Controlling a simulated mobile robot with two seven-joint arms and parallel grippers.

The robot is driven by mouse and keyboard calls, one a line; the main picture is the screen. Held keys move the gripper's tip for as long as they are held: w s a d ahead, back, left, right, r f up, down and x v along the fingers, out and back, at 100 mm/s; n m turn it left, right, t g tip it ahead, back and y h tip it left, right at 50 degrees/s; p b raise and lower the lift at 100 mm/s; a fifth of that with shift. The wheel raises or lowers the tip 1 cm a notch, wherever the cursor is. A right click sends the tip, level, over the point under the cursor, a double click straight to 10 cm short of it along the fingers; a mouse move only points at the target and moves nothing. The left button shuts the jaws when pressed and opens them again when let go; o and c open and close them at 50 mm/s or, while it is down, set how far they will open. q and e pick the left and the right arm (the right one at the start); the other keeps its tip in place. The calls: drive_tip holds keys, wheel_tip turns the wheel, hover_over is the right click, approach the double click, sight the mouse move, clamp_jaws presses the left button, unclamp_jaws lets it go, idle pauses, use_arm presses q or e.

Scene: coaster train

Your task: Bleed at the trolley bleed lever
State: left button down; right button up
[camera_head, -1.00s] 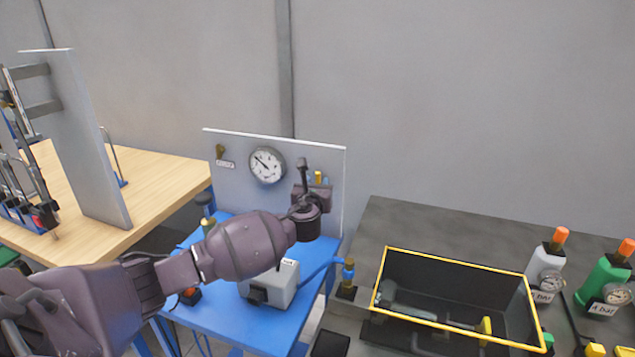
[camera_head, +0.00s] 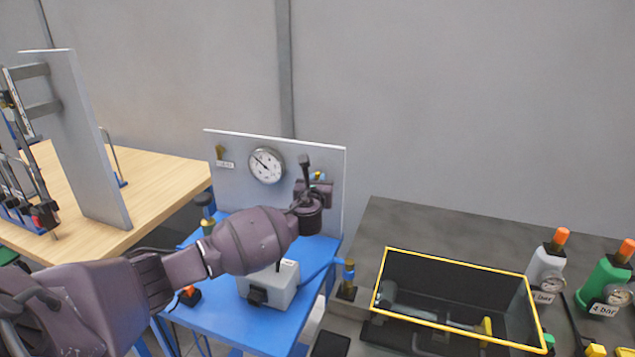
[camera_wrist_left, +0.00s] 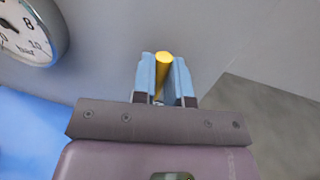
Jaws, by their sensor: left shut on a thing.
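The blue trolley (camera_head: 230,318) stands in the middle of the head view with a grey upright panel (camera_head: 235,190) at its back. A round pressure gauge (camera_head: 266,165) is on the panel; part of it also shows in the left wrist view (camera_wrist_left: 30,28). My left gripper (camera_head: 318,180) is at the panel's right side, right of the gauge. In the left wrist view its two blue fingers are shut on a yellow lever (camera_wrist_left: 162,72), which shows between them. The lever's base is hidden by the gripper. My right gripper is not in view.
A grey box (camera_head: 268,286) sits on the trolley. Right of it, a dark bench holds a yellow-rimmed black bin (camera_head: 455,264), a grey bottle (camera_head: 548,270) and a green bottle (camera_head: 607,285). A wooden table (camera_head: 150,180) stands at the left.

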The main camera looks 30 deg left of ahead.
use_arm(q)
drive_tip(key=shift+s+a+f+n+g+h+p, duration=0.15)
drive_tip(key=shift+a+f+n+h+p, duration=0.65)
drive_tip(key=shift+n, duration=1.8)
drive_tip(key=shift+s+a+f+n+g+h+p, duration=0.2)
drive_tip(key=shift+a+f+n+h+p, duration=0.55)
drive_tip(key=shift+n, duration=1.85)
drive_tip(key=shift+s+a+f+n+g+h+p, duration=0.15)
drive_tip(key=shift+a+f+n+h+p, duration=0.65)
drive_tip(key=shift+n, duration=1.8)
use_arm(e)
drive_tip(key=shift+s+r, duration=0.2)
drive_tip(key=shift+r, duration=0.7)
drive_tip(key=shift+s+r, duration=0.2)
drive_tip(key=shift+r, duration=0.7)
use_arm(q)
drive_tip(key=shift+d+r+y, duration=0.3)
drive_tip(key=shift+r+y, duration=0.05)
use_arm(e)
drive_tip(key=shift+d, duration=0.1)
use_arm(q)
drive_tip(key=c, duration=1.1)
unclamp_jaws()
drive_tip(key=shift+s, duration=0.1)
